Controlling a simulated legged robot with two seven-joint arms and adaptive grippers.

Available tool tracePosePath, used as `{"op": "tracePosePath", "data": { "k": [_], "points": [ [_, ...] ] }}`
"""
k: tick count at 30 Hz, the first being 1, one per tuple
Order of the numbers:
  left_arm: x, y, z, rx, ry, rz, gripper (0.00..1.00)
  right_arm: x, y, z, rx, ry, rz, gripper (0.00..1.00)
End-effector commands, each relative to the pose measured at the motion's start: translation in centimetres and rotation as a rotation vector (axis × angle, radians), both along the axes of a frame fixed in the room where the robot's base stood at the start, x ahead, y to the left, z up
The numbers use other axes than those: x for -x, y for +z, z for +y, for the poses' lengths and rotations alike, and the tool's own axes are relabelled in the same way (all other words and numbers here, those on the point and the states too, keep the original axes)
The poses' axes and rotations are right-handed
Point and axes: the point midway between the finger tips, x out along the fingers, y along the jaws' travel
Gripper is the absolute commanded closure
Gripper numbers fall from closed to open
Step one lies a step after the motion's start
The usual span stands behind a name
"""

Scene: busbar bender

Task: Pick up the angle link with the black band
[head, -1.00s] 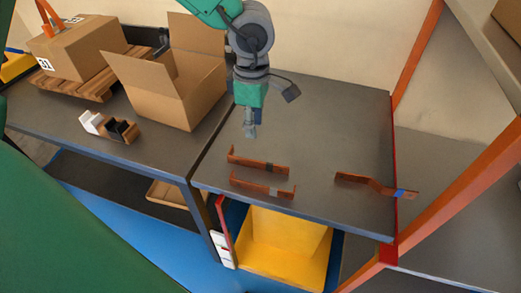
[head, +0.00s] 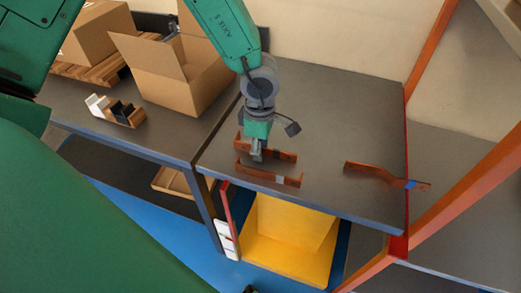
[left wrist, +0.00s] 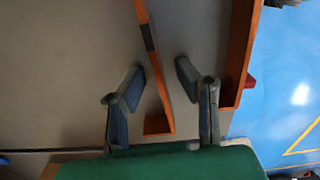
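The angle link with the black band (head: 286,156) is copper-brown and lies at the back of a pair on the right table. In the left wrist view its dark band (left wrist: 150,37) shows, and its near end lies between my fingers. My left gripper (head: 257,157) is open, pointing down over this link and hiding part of it. In the left wrist view the two fingers (left wrist: 160,67) stand apart on either side of the link, not closed on it. My right gripper is not in view.
A similar link with a grey band (head: 254,171) lies close in front; it also shows in the left wrist view (left wrist: 236,60). A link with a blue band (head: 375,172) reaches the right edge. An open carton (head: 165,88) stands left.

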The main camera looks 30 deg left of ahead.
Motion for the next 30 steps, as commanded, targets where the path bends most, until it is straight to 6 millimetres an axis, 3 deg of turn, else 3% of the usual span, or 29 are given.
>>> {"op": "tracePosePath", "data": {
  "k": [6, 9, 22, 30],
  "points": [
    [0.0, -0.1, 0.1, 0.002, 0.001, -0.001, 0.72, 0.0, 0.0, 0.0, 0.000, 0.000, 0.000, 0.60],
    [0.0, -0.1, 0.1, 0.002, 0.001, -0.001, 1.00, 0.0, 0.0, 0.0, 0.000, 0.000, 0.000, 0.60],
    [-0.1, 0.5, 0.1, 0.003, 0.002, -0.002, 1.00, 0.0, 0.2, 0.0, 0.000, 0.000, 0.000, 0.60],
    [-0.1, 5.7, 0.1, 0.006, 0.003, -0.006, 1.00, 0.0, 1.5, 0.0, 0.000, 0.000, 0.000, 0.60]
  ]
}}
